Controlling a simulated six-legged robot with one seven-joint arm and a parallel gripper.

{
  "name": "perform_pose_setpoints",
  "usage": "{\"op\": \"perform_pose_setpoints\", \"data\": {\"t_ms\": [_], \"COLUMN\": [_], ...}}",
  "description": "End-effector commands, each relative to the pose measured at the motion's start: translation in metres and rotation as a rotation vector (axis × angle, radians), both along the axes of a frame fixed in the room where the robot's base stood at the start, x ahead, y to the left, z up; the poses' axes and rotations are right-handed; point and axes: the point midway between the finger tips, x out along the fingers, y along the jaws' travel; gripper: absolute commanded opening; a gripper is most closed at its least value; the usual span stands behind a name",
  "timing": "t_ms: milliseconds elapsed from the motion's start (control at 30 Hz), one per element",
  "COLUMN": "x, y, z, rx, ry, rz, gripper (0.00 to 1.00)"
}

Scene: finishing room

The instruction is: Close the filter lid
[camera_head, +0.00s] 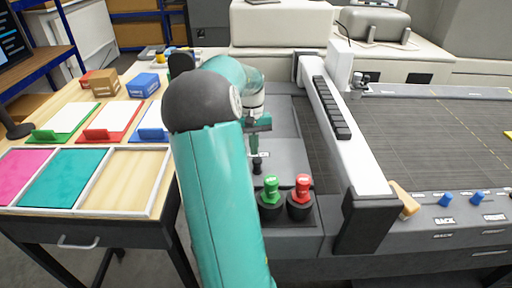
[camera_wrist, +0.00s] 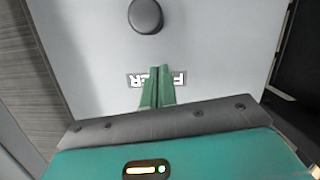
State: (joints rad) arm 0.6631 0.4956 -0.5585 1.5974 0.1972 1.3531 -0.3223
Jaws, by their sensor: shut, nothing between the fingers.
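The filter lid (camera_head: 288,170) is a grey panel beside the white crossbeam, partly hidden by my arm in the head view. It has a black round knob (camera_head: 257,168) and a label. In the wrist view the pale lid (camera_wrist: 215,60) fills most of the picture, with the knob (camera_wrist: 145,15) at the top and the upside-down label partly behind my fingers. My gripper (camera_wrist: 165,70) is shut and empty, its green fingertips over the lid. In the head view my gripper (camera_head: 254,148) is close to the knob and label. I cannot tell whether it touches the lid or whether the lid is fully down.
A green button (camera_head: 271,190) and a red button (camera_head: 302,188) stand in front of the lid. The white crossbeam (camera_head: 345,140) rises to its right, over the dark machine bed (camera_head: 430,130). A wooden table with coloured trays (camera_head: 70,175) is at left.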

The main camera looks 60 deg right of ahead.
Motion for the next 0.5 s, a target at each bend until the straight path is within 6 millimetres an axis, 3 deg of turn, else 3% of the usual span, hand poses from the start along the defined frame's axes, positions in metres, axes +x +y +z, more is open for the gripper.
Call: {"op": "perform_pose_setpoints", "data": {"t_ms": [67, 500], "x": [0.002, 0.014], "y": [0.001, -0.013], "z": [0.001, 0.084], "rx": [-0.003, -0.004], "ry": [-0.001, -0.003], "rz": [0.001, 0.002], "gripper": [0.0, 0.0]}}
